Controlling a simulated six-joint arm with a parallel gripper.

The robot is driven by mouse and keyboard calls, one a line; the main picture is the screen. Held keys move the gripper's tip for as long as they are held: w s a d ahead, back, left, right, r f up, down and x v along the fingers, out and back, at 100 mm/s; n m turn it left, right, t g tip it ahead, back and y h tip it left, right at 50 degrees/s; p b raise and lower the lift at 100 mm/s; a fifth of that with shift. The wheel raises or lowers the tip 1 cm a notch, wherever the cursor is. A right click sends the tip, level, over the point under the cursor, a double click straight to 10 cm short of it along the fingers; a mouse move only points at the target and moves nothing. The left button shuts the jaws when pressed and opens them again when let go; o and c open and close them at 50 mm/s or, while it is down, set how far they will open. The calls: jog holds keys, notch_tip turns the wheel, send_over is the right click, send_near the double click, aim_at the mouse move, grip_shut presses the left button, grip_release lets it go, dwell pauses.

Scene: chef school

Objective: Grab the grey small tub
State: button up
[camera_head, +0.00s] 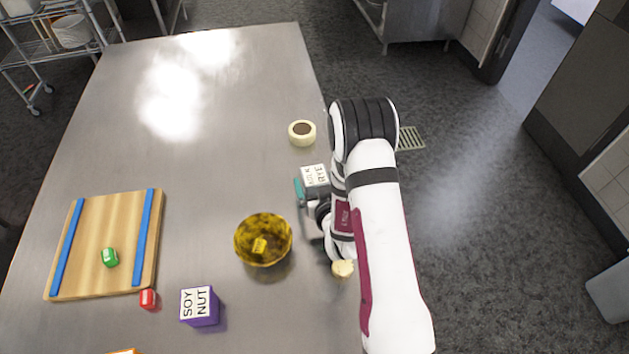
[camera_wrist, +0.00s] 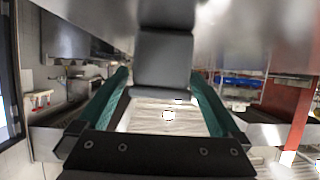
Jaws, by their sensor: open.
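A small box-like tub (camera_head: 315,174) with a white lettered top stands near the table's right edge in the head view, partly hidden by my arm. Its lettering is upside down and hard to read. A grey block that appears to be this tub (camera_wrist: 163,58) shows in the wrist view, between and beyond my teal fingers. My gripper (camera_head: 304,190) is right beside the tub, on its near left side, with one teal finger visible. In the wrist view my gripper (camera_wrist: 160,76) is open, with a finger on each side of the grey block. I cannot tell whether they touch it.
On the metal table (camera_head: 220,130) are a yellow-brown bowl (camera_head: 245,255) holding a yellow cube, a purple SOY NUT box (camera_head: 200,306), a cutting board (camera_head: 90,230) with a green cube, a red cube (camera_head: 148,299) and a cream round container (camera_head: 302,132). The table's far part is clear.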

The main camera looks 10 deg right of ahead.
jog(key=shift+w+f, duration=0.25)
jog(key=shift+w, duration=0.45)
jog(key=c, duration=1.5)
jog(key=shift+r, duration=0.15)
